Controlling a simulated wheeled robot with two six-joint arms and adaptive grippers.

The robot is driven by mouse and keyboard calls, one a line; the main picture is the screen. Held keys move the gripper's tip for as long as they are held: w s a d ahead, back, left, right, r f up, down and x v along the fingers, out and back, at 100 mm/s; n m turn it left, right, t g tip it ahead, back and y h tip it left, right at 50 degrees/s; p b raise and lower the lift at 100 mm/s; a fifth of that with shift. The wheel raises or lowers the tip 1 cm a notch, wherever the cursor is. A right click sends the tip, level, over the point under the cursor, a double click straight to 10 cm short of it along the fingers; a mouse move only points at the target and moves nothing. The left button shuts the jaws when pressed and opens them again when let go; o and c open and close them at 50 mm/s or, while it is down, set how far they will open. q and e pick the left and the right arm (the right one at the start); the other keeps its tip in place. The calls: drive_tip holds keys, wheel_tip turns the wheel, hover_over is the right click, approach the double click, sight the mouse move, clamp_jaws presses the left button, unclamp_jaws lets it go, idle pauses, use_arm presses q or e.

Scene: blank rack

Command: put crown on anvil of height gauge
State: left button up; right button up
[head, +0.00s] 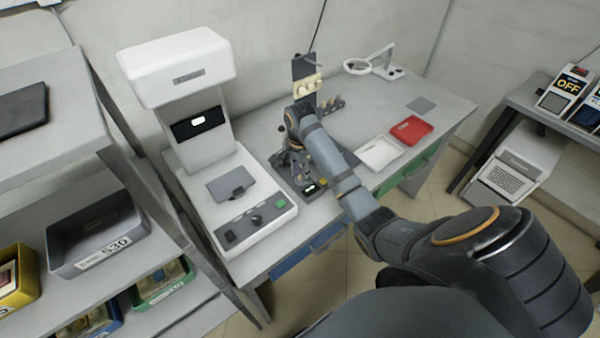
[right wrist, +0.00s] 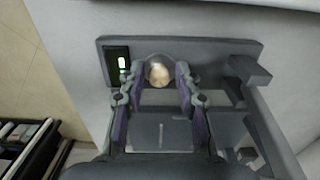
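My right gripper (head: 302,172) is low over this base. In the right wrist view its two purple-padded fingers (right wrist: 160,75) are apart, on either side of the small cream crown (right wrist: 158,70). The crown is over the round anvil at the base; narrow gaps seem to show beside it. Whether it rests fully on the anvil is hard to tell. My left gripper is out of view.
A large white machine (head: 190,75) stands close on the left. A small holder (head: 333,104) stands behind my right arm. Shelves with bins fill the left.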

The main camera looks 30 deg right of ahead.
drive_tip(key=shift+r, duration=0.1)
wheel_tip(320, 180, up, 4)
drive_tip(key=shift+f+p, duration=0.15)
drive_tip(key=shift+p, duration=0.25)
wheel_tip(320, 180, up, 8)
drive_tip(key=p, duration=0.8)
drive_tip(key=shift+r+p, duration=0.25)
drive_tip(key=shift+p, duration=0.15)
drive_tip(key=shift+f, duration=0.1)
